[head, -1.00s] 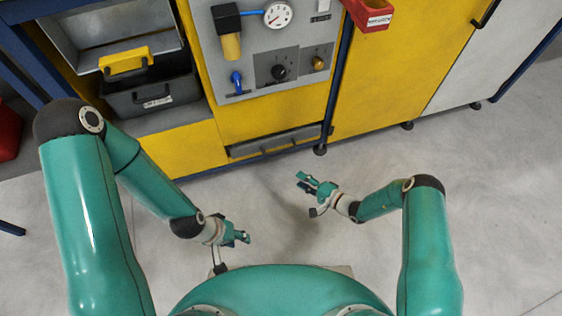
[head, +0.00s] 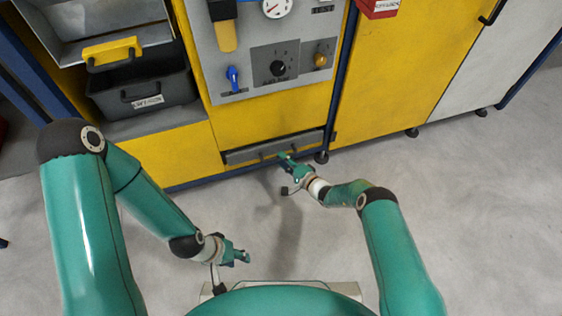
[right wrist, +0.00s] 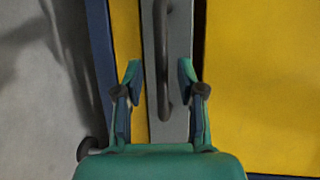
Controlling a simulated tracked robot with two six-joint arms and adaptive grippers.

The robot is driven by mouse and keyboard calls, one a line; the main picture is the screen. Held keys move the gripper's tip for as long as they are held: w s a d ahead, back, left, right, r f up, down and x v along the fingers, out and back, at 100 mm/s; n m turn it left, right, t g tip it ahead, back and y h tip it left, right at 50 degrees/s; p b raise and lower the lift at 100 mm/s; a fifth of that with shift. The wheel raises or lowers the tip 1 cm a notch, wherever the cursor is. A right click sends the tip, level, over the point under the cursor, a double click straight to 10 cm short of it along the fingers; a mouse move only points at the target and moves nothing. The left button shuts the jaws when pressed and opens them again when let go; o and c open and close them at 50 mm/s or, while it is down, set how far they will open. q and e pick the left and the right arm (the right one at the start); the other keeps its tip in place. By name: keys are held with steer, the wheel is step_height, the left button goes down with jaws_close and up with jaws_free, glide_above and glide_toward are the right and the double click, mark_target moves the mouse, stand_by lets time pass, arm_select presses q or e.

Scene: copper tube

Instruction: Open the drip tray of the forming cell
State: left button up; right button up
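The drip tray (head: 239,156) is a long, low grey front at the bottom of the yellow cabinet, and it looks flush with it. In the right wrist view its grey face (right wrist: 181,45) runs up the picture with a dark bar handle (right wrist: 162,55). My right gripper (head: 286,160) is at the tray's right half. In the right wrist view my right gripper (right wrist: 160,78) is open, with one finger on each side of the handle's near end; I see no clear contact. My left gripper (head: 242,256) hangs low over the floor, away from the tray; its finger gap is unclear.
Above the tray is a grey panel (head: 240,112) with a gauge, knobs and a blue valve. A black bin (head: 150,90) sits in the cabinet at left. A red bin (head: 378,8) hangs at upper right. The floor (head: 450,210) before the cabinet is clear.

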steer(key=shift+b+x, duration=0.5)
steer(key=shift+x, duration=0.75)
steer(key=shift+r, duration=0.1)
jaws_close()
steer(key=shift+d, duration=0.1)
